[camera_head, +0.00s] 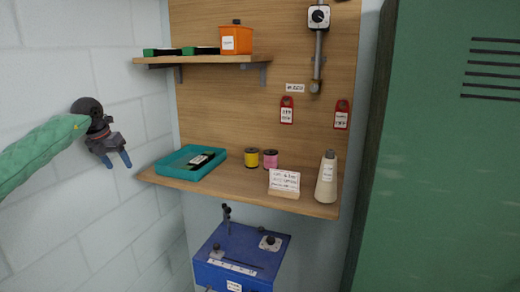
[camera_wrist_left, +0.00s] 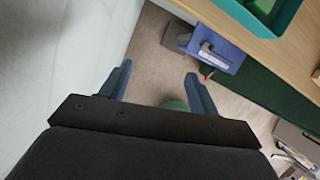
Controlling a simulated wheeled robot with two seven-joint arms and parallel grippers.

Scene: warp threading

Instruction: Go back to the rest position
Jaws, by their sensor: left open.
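My left gripper (camera_head: 117,162) hangs at the left in the head view, in front of the pale block wall. It is open and empty, its two blue fingers pointing down, apart from the shelf and to the left of it. My right gripper shows in neither view.
A lower wooden shelf (camera_head: 240,186) holds a teal tray (camera_head: 178,173), yellow and pink spools, a sign card and a white cone (camera_head: 327,178). A blue box (camera_head: 240,258) is below. A green cabinet (camera_head: 440,170) stands right. Space around the left gripper is clear.

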